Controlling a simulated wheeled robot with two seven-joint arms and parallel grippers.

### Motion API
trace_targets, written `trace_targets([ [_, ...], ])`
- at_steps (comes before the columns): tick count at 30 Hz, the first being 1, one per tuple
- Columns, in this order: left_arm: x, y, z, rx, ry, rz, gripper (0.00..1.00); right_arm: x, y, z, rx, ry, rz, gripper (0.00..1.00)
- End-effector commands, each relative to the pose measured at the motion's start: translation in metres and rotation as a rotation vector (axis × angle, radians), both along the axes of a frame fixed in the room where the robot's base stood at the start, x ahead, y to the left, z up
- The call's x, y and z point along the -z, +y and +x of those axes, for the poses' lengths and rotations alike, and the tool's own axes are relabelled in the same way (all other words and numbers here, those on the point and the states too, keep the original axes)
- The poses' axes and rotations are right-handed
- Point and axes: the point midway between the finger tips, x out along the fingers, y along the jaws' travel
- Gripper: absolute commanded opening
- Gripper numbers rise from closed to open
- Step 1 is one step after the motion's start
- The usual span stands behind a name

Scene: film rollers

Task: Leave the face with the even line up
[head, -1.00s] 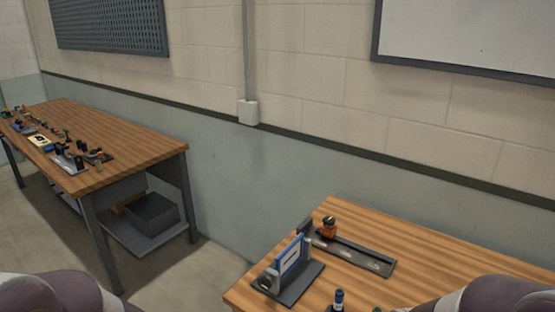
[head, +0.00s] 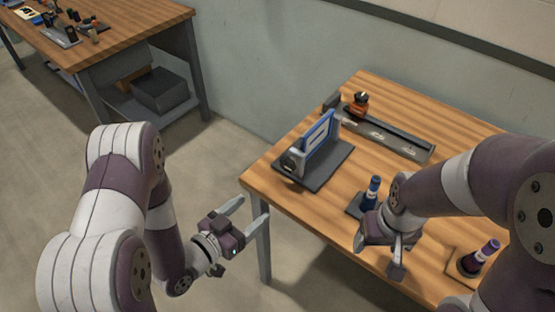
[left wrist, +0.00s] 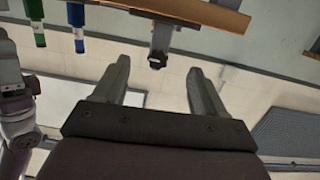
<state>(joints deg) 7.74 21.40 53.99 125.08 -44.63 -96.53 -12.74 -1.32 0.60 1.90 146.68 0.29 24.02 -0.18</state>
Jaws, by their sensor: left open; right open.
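A blue-framed panel (head: 318,138) with a pale face and a blue mark stands upright in a dark stand (head: 322,172) on the near table. Whether the mark is an even line is too small to tell. My left gripper (head: 244,214) is open and empty, off the table's left edge and apart from the panel; its fingers (left wrist: 155,85) also show empty in the left wrist view. My right gripper (head: 381,256) is open over the table's front, just below a blue bottle-like roller (head: 373,188). A purple one (head: 483,254) stands at the right.
A long dark rail (head: 392,137) with an orange-and-black item (head: 358,103) lies behind the panel. The table's left edge (head: 262,200) is beside my left gripper. Another bench (head: 120,32) with small tools stands at the back left. Bare wood lies around the stand.

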Motion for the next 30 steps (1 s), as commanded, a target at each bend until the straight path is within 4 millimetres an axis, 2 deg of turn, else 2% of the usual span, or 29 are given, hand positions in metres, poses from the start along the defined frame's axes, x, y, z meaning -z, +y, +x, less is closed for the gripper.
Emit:
trace_targets([
  [2,-0.021,0.000,0.003,-0.005,-0.086,-0.048,0.71,0.000,0.000,0.000,0.000,0.000,0.000,0.71],
  [5,-0.031,-0.003,0.010,-0.012,-0.133,-0.066,0.71,-0.002,0.000,0.000,0.000,0.000,0.000,0.71],
  [8,-0.032,-0.014,0.024,-0.008,-0.136,-0.062,0.71,-0.004,0.000,0.000,0.000,0.000,0.000,0.71],
  [15,-0.031,-0.051,0.075,-0.012,-0.134,-0.062,0.71,-0.010,0.000,0.000,0.000,0.000,0.000,0.71],
  [19,-0.031,-0.064,0.095,-0.014,-0.133,-0.062,0.71,-0.012,0.000,0.000,0.000,0.000,0.000,0.71],
  [24,-0.030,-0.072,0.106,-0.016,-0.131,-0.062,0.71,-0.012,0.000,0.000,0.000,0.000,0.000,0.71],
  [30,-0.030,-0.073,0.108,-0.017,-0.131,-0.062,0.71,-0.012,0.000,0.000,0.000,0.000,0.000,0.71],
])
